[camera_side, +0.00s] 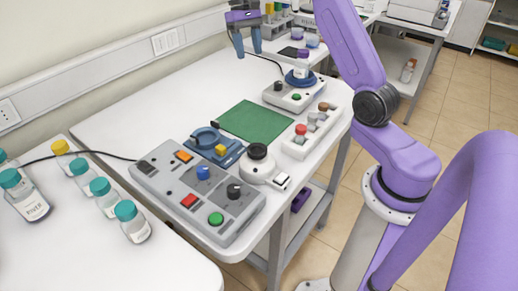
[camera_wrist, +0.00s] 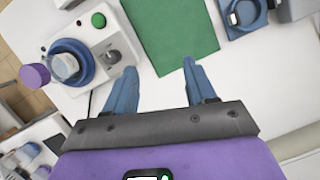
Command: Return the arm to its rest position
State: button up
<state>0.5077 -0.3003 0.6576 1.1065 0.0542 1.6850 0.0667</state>
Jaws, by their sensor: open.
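My gripper (camera_side: 247,43) is raised above the back part of the white table (camera_side: 105,122), at the top of the side view. Its two blue fingers are apart with nothing between them. In the wrist view my gripper (camera_wrist: 160,82) shows open over bare white table, beside the edge of the green mat (camera_wrist: 172,35). My purple arm (camera_side: 352,50) reaches in from the right side of the side view.
A grey control box (camera_side: 197,190) with coloured buttons stands at the table's front. A device with a blue ring (camera_side: 300,80) and a white rack (camera_side: 312,131) stand at the right. Several teal-capped bottles (camera_side: 132,222) stand on the left table. The back left tabletop is clear.

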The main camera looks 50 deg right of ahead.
jog(key=s+a+n+t+h, duration=0.1)
jog(key=s+a+n, duration=0.4)
jog(key=a, duration=0.4)
jog(key=s+a+n+t+h, duration=0.1)
jog(key=s+a+n, duration=0.1)
jog(key=s+a, duration=0.65)
jog(key=s+a+f+n, duration=0.1)
jog(key=s+n, duration=0.3)
jog(key=s, duration=0.7)
jog(key=s+f+n+t+y, duration=0.1)
jog(key=s+f+n, duration=0.3)
jog(key=s, duration=0.7)
jog(key=shift+a+n+t, duration=0.3)
jog(key=shift+a+n, duration=0.05)
jog(key=shift+n, duration=0.05)
jog(key=shift+r, duration=0.1)
